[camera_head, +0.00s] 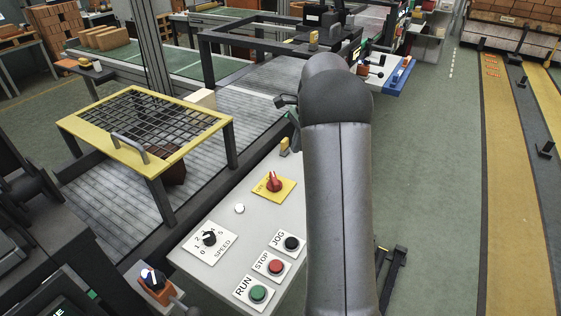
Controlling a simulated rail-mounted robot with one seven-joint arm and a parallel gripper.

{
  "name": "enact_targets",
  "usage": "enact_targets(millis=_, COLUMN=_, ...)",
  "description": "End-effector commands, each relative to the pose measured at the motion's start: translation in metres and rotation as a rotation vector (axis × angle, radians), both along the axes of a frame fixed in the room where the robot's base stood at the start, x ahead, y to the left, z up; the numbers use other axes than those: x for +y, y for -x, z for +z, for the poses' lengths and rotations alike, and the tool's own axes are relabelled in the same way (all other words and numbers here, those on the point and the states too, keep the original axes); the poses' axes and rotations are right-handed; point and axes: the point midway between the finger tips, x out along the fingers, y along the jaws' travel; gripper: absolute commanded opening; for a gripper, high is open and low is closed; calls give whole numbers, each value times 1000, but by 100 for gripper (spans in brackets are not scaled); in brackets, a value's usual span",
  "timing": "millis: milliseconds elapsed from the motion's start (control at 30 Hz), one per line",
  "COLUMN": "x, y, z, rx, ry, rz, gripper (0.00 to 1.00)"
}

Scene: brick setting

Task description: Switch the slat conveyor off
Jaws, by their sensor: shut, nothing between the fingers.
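The slat conveyor (105,205) is a grey slatted bed running from lower left to the upper middle. Beside it stands a pale control panel (215,270). On the panel are a red rotary switch (274,182) on a yellow plate, a black SPEED knob (209,238), a green RUN button (258,294), a red STOP button (276,267) and a black JOG button (291,243). My gripper (283,101) shows only partly, past the bend of my arm, beyond the panel's far end. It looks shut and empty, apart from the controls. The switch's position is too small to tell.
A yellow mesh guard (75,124) with a grey handle stands over the conveyor, with a dark brown block (174,173) under it. A small white round part (239,208) sits on the panel. My arm hides the panel's right side. Green floor (435,190) is open at right.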

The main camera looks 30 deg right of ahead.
Motion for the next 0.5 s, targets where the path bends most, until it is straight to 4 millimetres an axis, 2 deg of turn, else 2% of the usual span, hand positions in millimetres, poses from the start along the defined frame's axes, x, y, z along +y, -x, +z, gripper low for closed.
enact_targets(millis=33, x=-11, y=-6, z=-4, rx=7, ry=-6, rz=-43, gripper=0)
enact_targets(millis=100, x=-21, y=-11, z=-7, rx=14, ry=-12, rz=-90, gripper=0)
enact_targets(millis=200, x=-28, y=-14, z=-10, rx=20, ry=-17, rz=-124, gripper=0)
enact_targets(millis=500, x=-29, y=-15, z=-10, rx=21, ry=-17, rz=-132, gripper=0)
